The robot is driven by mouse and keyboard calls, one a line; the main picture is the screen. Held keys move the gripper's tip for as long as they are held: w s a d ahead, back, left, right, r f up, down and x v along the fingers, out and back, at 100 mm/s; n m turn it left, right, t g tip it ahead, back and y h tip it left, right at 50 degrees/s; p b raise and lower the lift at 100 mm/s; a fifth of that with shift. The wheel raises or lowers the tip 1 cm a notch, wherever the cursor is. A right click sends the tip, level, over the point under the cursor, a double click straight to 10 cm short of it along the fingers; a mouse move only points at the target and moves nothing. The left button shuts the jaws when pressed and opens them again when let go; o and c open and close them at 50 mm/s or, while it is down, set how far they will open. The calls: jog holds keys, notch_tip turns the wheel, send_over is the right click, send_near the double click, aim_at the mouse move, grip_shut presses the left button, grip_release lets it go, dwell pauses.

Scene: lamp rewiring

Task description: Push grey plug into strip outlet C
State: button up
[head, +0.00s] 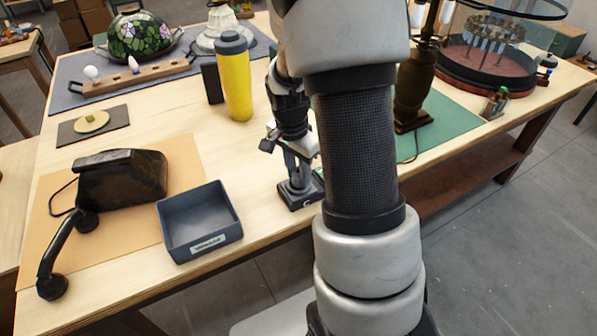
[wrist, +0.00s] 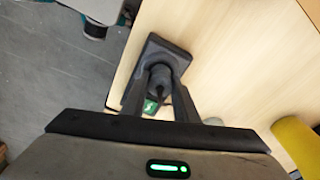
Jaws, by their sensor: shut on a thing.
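My gripper (head: 297,168) points down at the front edge of the workbench, just right of the dark tray. Its fingers also show in the wrist view (wrist: 159,84), closed around the dark grey plug (wrist: 158,76). A small green tag (wrist: 151,107) shows between the fingers. Directly below is a dark block marked C (head: 300,197), the strip outlet; its squarish rim shows in the wrist view (wrist: 178,53). The plug is over the block's middle and looks upright. The fingers hide the contact, so I cannot tell how deep the plug sits.
A dark tray (head: 196,252) and a black telephone (head: 120,178) are to the left. A yellow bottle (head: 237,88) stands behind the gripper. A dark lamp base (head: 413,95) stands on a green mat (head: 455,125) to the right. My arm hides part of the bench.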

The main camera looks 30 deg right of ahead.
jog(key=shift+f, duration=0.35)
dwell(0.3)
jog(key=o, duration=1.1)
jog(key=shift+o, duration=0.2)
jog(key=shift+r, duration=0.15)
jog(key=shift+r+p, duration=2.25)
jog(key=shift+r, duration=1.2)
